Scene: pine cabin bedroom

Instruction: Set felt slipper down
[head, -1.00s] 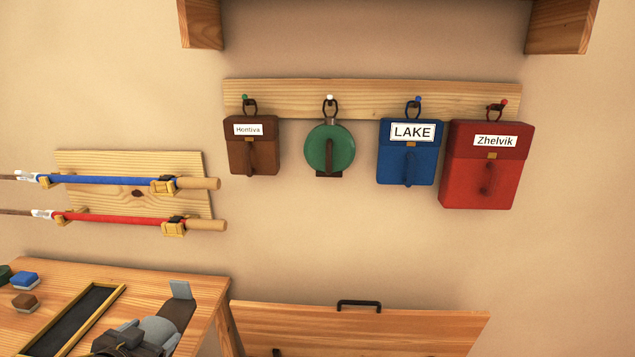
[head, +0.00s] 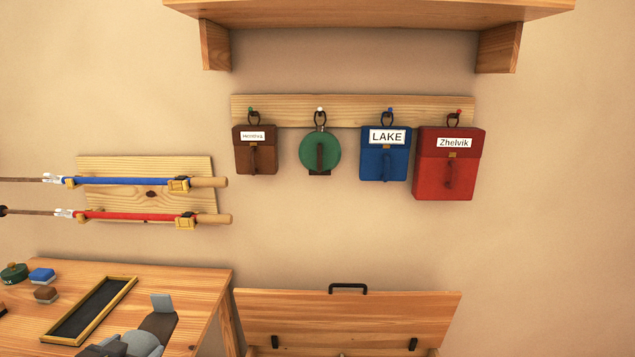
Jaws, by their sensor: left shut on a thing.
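The felt slipper (head: 142,342), with a grey rounded upper, a dark brown sole and a grey upright piece at its far end, is at the bottom left of the head view. My left gripper (head: 108,348), dark and partly cut off by the lower edge, is shut on the slipper's near part. The slipper shows in front of the right part of the wooden desk (head: 200,290); I cannot tell its height above the top. My right gripper is not in view.
A black tray (head: 92,310) with a yellow rim, small blocks (head: 42,275) and a green round item (head: 14,272) lie on the desk. A raised wooden lid (head: 350,318) is to its right. Rods (head: 125,181) and bags (head: 384,160) hang on the wall; a shelf (head: 370,8) is above.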

